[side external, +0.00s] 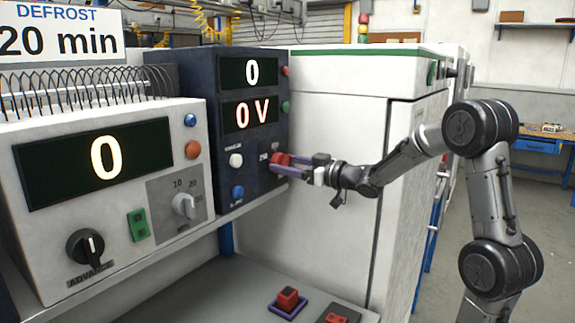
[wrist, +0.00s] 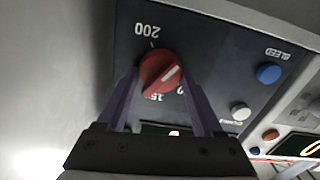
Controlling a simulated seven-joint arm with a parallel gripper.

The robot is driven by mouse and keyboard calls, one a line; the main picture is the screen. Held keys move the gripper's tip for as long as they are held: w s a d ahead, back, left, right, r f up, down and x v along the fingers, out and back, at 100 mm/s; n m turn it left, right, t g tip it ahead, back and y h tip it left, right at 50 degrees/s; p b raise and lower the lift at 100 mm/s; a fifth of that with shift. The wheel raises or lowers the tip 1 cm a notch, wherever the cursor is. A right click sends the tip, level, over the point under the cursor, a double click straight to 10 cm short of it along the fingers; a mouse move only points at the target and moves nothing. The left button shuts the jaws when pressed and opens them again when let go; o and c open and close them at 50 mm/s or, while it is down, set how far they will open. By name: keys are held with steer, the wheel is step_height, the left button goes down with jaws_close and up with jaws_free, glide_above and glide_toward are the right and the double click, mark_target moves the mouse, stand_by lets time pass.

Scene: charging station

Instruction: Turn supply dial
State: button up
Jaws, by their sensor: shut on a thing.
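The supply dial (wrist: 160,72) is a red knob with a pale pointer line, on the dark blue panel, and it shows upside down in the wrist view. The marking "200" is readable beside it; other numbers are partly hidden. In the side view the red dial (side external: 281,159) sits low on the right of the dark blue supply unit (side external: 213,130), whose displays read "0" and "0 V". My gripper (side external: 278,165) reaches it from the right. In the wrist view its two purple fingers (wrist: 160,85) are on either side of the dial, shut on it.
A white knob (side external: 236,160) and a blue knob (side external: 238,192) are left of the dial. A pale unit (side external: 105,215) with a black advance knob (side external: 85,247) stands further left. A white cabinet (side external: 335,165) is behind my gripper. Red switches (side external: 289,298) are on the lower bench.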

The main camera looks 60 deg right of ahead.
steer(key=n, duration=0.6)
steer(key=shift+a+f, duration=0.1)
steer(key=shift+n, duration=0.4)
steer(key=o, duration=1.4)
steer(key=shift+c, duration=0.2)
steer(key=shift+s, duration=0.15)
steer(key=s, duration=1.3)
steer(key=shift+s, duration=0.3)
